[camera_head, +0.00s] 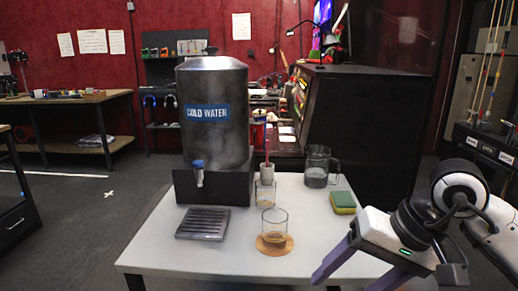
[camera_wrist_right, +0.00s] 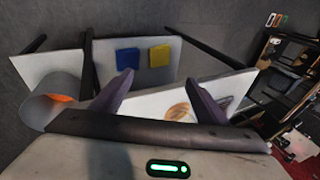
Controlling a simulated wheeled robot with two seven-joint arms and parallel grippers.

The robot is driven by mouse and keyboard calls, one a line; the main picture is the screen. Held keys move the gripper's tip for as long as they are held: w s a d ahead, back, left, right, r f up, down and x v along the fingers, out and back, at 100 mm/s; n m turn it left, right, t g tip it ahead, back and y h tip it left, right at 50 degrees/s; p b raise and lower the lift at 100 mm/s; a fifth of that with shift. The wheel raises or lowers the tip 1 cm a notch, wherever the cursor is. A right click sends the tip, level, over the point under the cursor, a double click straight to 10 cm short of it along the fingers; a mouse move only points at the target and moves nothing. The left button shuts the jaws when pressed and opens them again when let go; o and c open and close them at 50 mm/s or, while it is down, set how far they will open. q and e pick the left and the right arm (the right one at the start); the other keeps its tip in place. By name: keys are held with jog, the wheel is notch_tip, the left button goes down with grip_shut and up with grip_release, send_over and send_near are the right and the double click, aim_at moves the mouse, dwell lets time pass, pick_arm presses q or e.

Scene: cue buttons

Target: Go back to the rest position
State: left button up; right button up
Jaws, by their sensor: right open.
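My right gripper (camera_head: 345,284) is open at the front right of the white table, with its purple fingers apart and nothing seen between them. Both fingers also show in the right wrist view (camera_wrist_right: 159,78). My left gripper is in neither view. A metal dispenser (camera_head: 213,135) labelled "COLD WATER" stands on a dark base at the table's left. A glass (camera_head: 274,222) with a little brownish content stands on a round wooden coaster (camera_head: 274,246) near the front. The gripper is to the right of this glass and apart from it.
The white table (camera_head: 185,258) also bears a dark slatted tray (camera_head: 203,223), a second glass (camera_head: 265,194), a pitcher (camera_head: 317,167) and a green-yellow sponge (camera_head: 343,202). A black cabinet (camera_head: 365,125) stands behind on the right. Open floor (camera_head: 75,220) lies to the left.

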jog(key=s+a+r+m+g+y, duration=0.1)
jog(key=s+a+r+m+y, duration=0.1)
jog(key=s+a+m+y, duration=0.4)
jog(key=s+a+r+m+g+y, duration=0.2)
jog(key=a+r+m+y, duration=0.1)
jog(key=a+m+y, duration=0.65)
jog(key=w+d+m+t+p, duration=0.15)
jog(key=w+m+t, duration=0.35)
jog(key=m+t, duration=0.7)
jog(key=w+d+f+m+t+h, duration=0.25)
jog(key=d+f+m+h, duration=0.35)
jog(key=m, duration=0.7)
jog(key=w+d+f+m+t+h, duration=0.1)
jog(key=d+f+m+t+h, duration=0.25)
jog(key=f+m+h, duration=0.65)
jog(key=s+d+f+m+g+h, duration=0.1)
jog(key=s+f+m+g, duration=0.3)
jog(key=s+f+m, duration=0.4)
jog(key=s+d+f+m+g, duration=0.4)
jog(key=s+f+m, duration=0.4)
jog(key=f, duration=0.5)
jog(key=shift+s+f+m+g+h, duration=0.15)
jog(key=shift+f+m+g+h, duration=0.15)
jog(key=shift+m+h, duration=0.05)
